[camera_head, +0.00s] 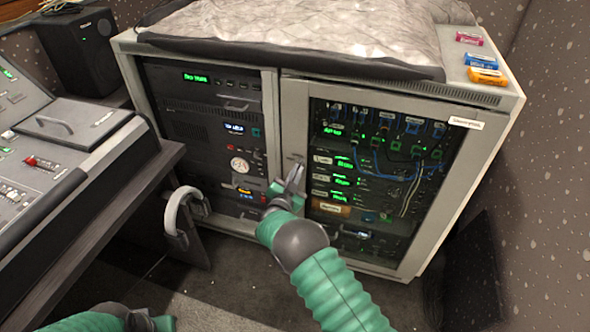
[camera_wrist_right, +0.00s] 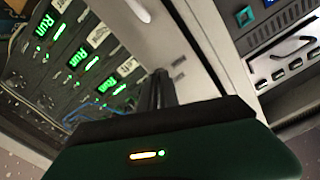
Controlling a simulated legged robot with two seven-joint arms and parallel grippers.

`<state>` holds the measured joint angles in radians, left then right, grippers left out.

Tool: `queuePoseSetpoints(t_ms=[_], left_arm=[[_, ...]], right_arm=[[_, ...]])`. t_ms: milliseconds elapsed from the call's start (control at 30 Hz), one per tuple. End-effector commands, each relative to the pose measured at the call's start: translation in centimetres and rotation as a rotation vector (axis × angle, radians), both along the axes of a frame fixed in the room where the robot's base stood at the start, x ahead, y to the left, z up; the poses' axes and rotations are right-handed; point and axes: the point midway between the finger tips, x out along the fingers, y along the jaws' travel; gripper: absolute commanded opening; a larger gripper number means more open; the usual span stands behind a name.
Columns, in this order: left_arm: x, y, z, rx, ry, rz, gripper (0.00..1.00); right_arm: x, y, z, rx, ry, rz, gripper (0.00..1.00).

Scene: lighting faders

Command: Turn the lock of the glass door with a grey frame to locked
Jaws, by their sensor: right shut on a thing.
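The glass door (camera_head: 372,185) with its grey frame (camera_head: 293,118) closes the right half of a rack cabinet, and it looks closed. My right gripper (camera_head: 295,174) reaches the left upright of this frame, about mid-height. Its fingers (camera_wrist_right: 160,88) are together against the frame in the wrist view, shut on the lock. The lock itself is hidden by the fingers, so its turn cannot be read. Small dark marks (camera_wrist_right: 179,68) sit on the frame just beside the fingertips. My left gripper (camera_head: 150,322) is low at the bottom edge, away from the cabinet; its jaws are unclear.
Left of the door is an open rack bay with black units (camera_head: 213,125). A mixing desk (camera_head: 60,160) stands at the left, with headphones (camera_head: 180,215) hanging at its side. The floor in front is clear.

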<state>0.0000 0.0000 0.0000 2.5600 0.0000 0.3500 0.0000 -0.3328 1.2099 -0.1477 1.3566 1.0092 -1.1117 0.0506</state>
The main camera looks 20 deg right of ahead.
Motion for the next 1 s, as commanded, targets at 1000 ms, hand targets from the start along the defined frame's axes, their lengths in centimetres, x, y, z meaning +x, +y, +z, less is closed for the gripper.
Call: queuePoseSetpoints(t_ms=[1000], left_arm=[[0.0,0.0,1.8,0.0,0.0,0.0,0.0]], right_arm=[[0.2,-0.5,0.9,-0.39,0.243,-0.01,0.0]])
